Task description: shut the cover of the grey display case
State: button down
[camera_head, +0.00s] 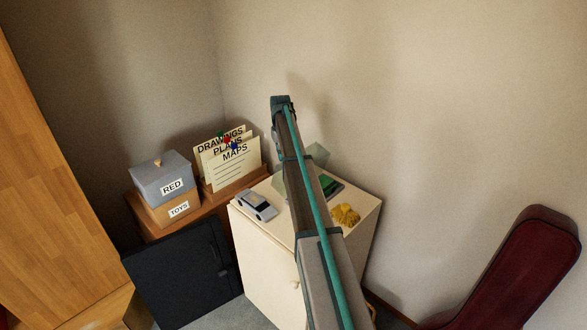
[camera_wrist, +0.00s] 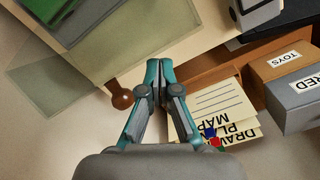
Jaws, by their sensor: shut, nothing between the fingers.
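The display case (camera_head: 329,187) sits on the cream cabinet top, with something green inside; my arm hides part of it. Its clear cover (camera_head: 317,154) stands open, tilted up at the back of the case. In the wrist view the cover (camera_wrist: 45,92) is a see-through panel at the left, and the green contents (camera_wrist: 62,20) show at the top left. My gripper (camera_wrist: 158,64) is shut and empty, near the cabinet's edge, to the right of the cover in the wrist view. The head view does not clearly show my fingertips.
A toy car (camera_head: 255,204) and a yellow heap (camera_head: 345,215) share the cabinet top (camera_head: 290,218). File cards (camera_head: 235,165) and stacked boxes (camera_head: 161,178) stand on a wooden shelf at left. A brown knob (camera_wrist: 122,98) is close beside my fingers.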

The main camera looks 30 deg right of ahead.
jog(key=shift+s+r, duration=0.15)
jog(key=shift+s, duration=0.1)
dwell(0.3)
jog(key=shift+s+d+r, duration=0.25)
jog(key=shift+s, duration=0.55)
jog(key=shift+s+d+r+p, duration=0.2)
jog(key=shift+s+p, duration=0.15)
jog(key=shift+s, duration=0.2)
jog(key=shift+s+d, duration=0.1)
jog(key=shift+s, duration=0.1)
dwell(0.4)
jog(key=shift+s+d+r, duration=0.15)
jog(key=shift+s+d, duration=0.05)
jog(key=shift+s, duration=0.45)
